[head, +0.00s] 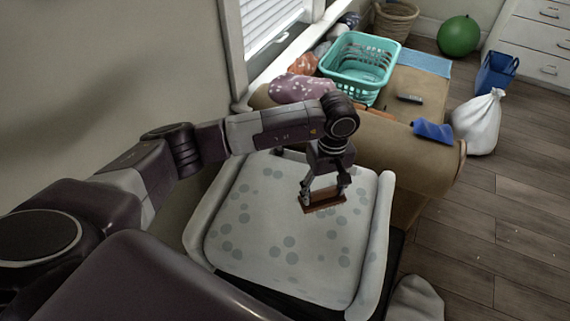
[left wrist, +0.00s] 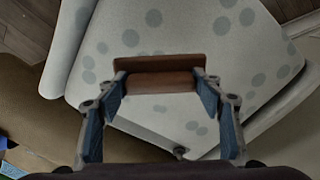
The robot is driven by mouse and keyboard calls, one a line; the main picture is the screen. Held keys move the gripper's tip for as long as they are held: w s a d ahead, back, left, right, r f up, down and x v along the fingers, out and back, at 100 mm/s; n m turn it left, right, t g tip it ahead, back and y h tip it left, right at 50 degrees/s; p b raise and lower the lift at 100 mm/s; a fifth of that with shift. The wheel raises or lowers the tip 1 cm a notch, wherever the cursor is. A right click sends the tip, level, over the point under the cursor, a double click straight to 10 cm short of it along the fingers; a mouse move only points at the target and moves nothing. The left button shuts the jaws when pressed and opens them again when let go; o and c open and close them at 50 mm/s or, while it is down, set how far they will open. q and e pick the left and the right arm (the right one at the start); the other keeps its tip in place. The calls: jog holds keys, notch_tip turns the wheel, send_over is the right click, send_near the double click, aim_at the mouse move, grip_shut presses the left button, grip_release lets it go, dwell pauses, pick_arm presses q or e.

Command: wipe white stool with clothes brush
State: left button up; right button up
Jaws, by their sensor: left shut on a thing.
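The white stool (head: 262,212) has a pale, padded seat with grey spots and raised side rolls, and fills the lower middle of the head view. It also shows behind the brush in the left wrist view (left wrist: 225,45). My left gripper (head: 325,190) points down over the seat's right half, shut on the brown clothes brush (head: 326,206). In the left wrist view the brush (left wrist: 160,82) lies crosswise between the two fingertips. The brush is over or on the seat; I cannot tell whether it touches. My right gripper is not in view.
Behind the stool is a tan sofa (head: 400,152) bearing a turquoise basket (head: 362,72), a blue cloth (head: 433,131) and a remote (head: 409,98). A white bag (head: 478,122), blue bin (head: 496,73) and green ball (head: 458,36) stand right. Wooden floor at right is mostly clear.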

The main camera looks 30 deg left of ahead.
pick_arm(q)
jog(key=shift+r+p, duration=0.55)
jog(key=shift+r, duration=1.2)
